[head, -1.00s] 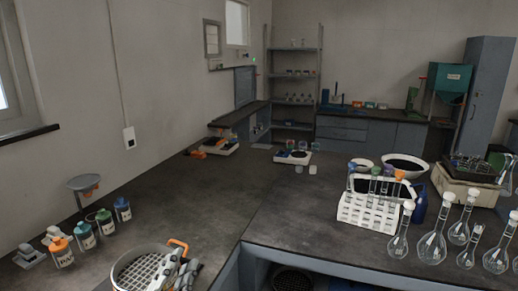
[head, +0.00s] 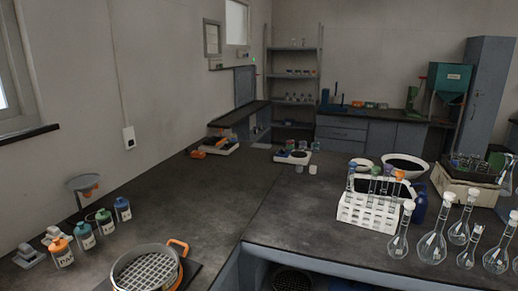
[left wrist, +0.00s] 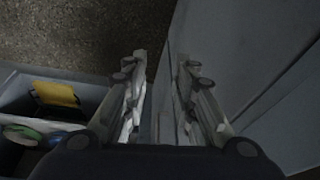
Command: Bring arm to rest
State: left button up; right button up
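My left gripper (left wrist: 160,68) shows in the left wrist view with its two fingers apart and nothing between them. It hangs beside a grey-blue cabinet side (left wrist: 245,60), with the speckled floor (left wrist: 75,30) below. No gripper shows in the head view now, and my right gripper is in neither view. In the head view a round sieve with a wire mesh (head: 147,272) and an orange clamp (head: 179,246) stands at the front edge of the bench (head: 215,215).
Several lidded jars (head: 84,236) stand at the left. A white tube rack (head: 368,214) and several glass flasks (head: 432,245) stand at the right. In the left wrist view a grey open bin (left wrist: 18,92) holds a yellow item (left wrist: 55,94). The middle of the bench is clear.

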pick_arm(q)
jog(key=s+f+g, duration=0.1)
jog(key=s+f, duration=0.1)
jog(key=f, duration=0.9)
jog(key=s+f, duration=0.3)
jog(key=f, duration=0.7)
jog(key=s+a+f+g, duration=0.1)
jog(key=s+a+f, duration=0.2)
jog(key=s+f, duration=1)
jog(key=shift+s+a, duration=0.15)
jog(key=shift+s, duration=0.9)
